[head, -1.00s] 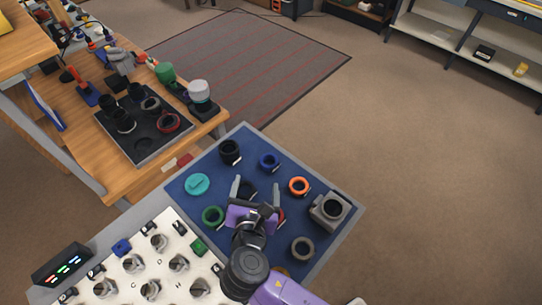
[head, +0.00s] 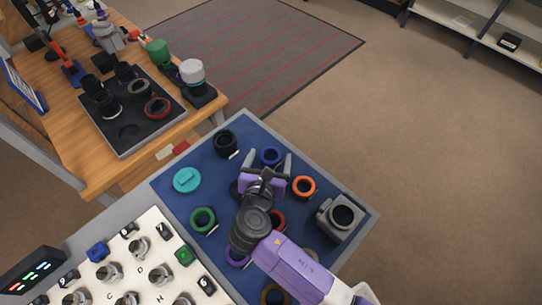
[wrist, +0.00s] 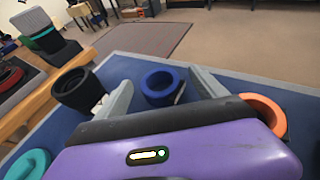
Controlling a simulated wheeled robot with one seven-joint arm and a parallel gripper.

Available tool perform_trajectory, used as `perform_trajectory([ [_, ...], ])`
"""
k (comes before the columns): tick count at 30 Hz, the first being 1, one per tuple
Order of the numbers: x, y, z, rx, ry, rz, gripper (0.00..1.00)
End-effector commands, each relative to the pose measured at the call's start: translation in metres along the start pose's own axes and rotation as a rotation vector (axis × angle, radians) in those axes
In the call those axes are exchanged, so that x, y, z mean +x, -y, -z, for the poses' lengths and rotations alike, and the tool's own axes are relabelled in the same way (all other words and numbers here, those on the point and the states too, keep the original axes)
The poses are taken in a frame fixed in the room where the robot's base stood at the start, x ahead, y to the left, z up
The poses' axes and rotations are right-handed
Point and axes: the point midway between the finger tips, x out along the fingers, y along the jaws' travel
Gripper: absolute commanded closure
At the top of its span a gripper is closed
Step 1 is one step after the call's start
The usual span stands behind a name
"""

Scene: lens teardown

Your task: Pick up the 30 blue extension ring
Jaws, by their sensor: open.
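The blue extension ring (head: 270,156) lies on the blue mat, near its far edge. It has a small white tag beside it. My gripper (head: 268,160) is open, with its two fingers pointing toward the ring from the near side. In the wrist view the blue ring (wrist: 160,86) stands between and beyond the open fingers (wrist: 155,95). Nothing is held. I cannot tell whether the fingertips are level with the ring or above it.
On the blue mat (head: 180,212), a black ring (head: 225,141), orange ring (head: 304,187), teal cap (head: 187,180), green ring (head: 203,219) and grey block (head: 340,217) stand around my gripper. A wooden bench (head: 70,150) with a dark tray is at left.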

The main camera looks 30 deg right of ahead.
Motion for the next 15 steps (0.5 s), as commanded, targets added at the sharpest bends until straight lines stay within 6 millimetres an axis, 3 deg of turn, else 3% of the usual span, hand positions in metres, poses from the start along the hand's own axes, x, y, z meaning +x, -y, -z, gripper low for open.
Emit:
perform_trajectory([
  [6, 0.025, 0.000, 0.001, 0.000, -0.002, 0.001, 0.19],
  [14, 0.028, -0.001, 0.001, 0.001, -0.002, -0.001, 0.19],
  [15, 0.028, -0.001, 0.001, 0.001, -0.002, -0.001, 0.25],
])
